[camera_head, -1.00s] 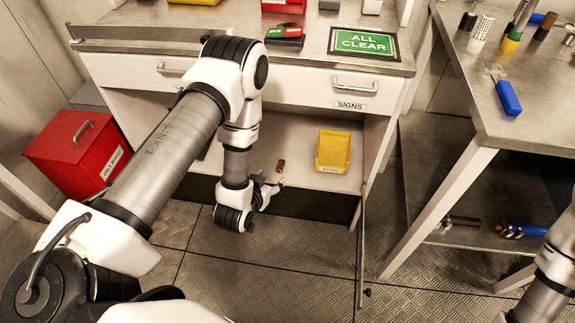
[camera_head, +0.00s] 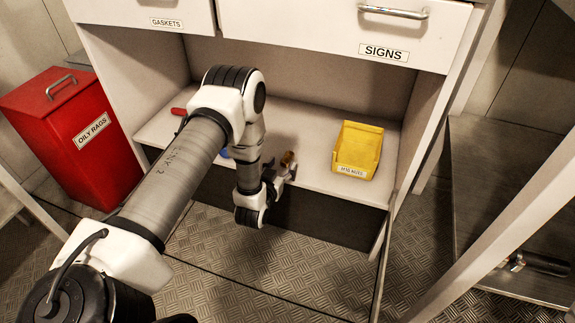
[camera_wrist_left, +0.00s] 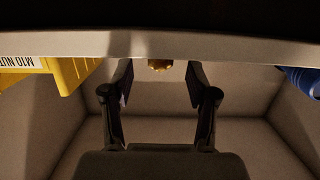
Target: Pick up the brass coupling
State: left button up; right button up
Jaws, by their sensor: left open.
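The small brass coupling (camera_head: 287,158) stands near the front edge of the lower shelf, left of the yellow bin. My left gripper (camera_head: 284,174) is at the shelf's front edge, just in front of the coupling. In the left wrist view, the gripper (camera_wrist_left: 160,84) is open, with a dark finger on each side. The coupling (camera_wrist_left: 160,66) shows between the fingertips, partly cut off by the shelf edge. I cannot tell whether any finger touches it. My right gripper is not in view.
The yellow bin (camera_head: 346,170) stands right of the coupling on the shelf (camera_head: 310,125). A blue item (camera_head: 224,153) and a red-handled item (camera_head: 179,111) lie left, partly behind my arm. Drawers (camera_head: 350,27) overhang the shelf. A red rag bin (camera_head: 78,135) stands left.

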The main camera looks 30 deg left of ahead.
aim_at(284, 163)
pick_arm(q)
jog(key=x, duration=0.3)
jog(key=shift+s+f+b, duration=0.1)
jog(key=shift+f+b, duration=0.15)
jog(key=shift+b, duration=0.15)
jog(key=shift+r, duration=0.1)
grip_shut()
